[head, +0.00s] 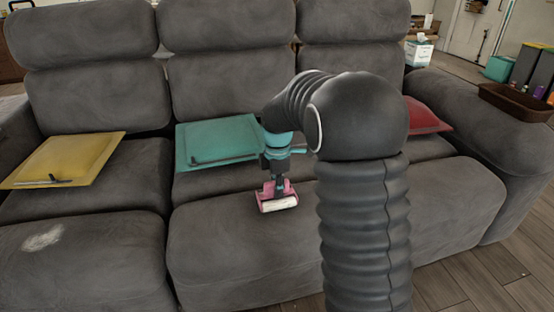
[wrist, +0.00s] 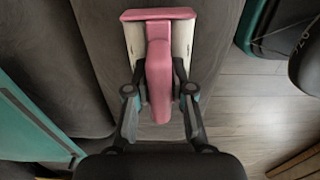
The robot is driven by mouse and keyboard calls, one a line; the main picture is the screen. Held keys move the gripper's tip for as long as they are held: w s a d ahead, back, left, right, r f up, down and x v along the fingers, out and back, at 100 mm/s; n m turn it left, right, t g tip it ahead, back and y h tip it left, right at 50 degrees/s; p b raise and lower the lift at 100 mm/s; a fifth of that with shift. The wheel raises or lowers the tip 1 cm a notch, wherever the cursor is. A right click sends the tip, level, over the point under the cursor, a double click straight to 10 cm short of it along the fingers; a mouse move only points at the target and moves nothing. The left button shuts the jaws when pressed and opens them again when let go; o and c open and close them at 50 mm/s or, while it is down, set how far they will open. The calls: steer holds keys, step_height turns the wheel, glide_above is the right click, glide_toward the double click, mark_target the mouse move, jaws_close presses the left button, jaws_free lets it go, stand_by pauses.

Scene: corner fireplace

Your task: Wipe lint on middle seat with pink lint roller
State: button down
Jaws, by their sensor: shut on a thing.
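The pink lint roller (head: 277,191) has a white roll and is over the front part of the middle seat (head: 225,245). I cannot tell whether it touches the fabric. My gripper (head: 277,180) points down and is shut on the roller. In the wrist view the roller's pink handle (wrist: 159,85) sits between the two fingers. A pale lint patch (head: 43,237) shows on the front of the left seat. I see no lint on the visible part of the middle seat; my arm hides some of the sofa to its right.
A teal flat object (head: 215,140) lies on the middle seat, behind the roller. A yellow one (head: 68,160) lies on the left seat and a red one (head: 425,117) on the right. A brown tray (head: 515,103) rests on the right armrest. Wood floor (head: 465,292) shows at lower right.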

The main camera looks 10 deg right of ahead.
step_height(320, 180, up, 3)
steer(key=shift+a+f+p, duration=0.1)
steer(key=shift+p, duration=0.2)
step_height(320, 180, up, 5)
steer(key=p, duration=0.4)
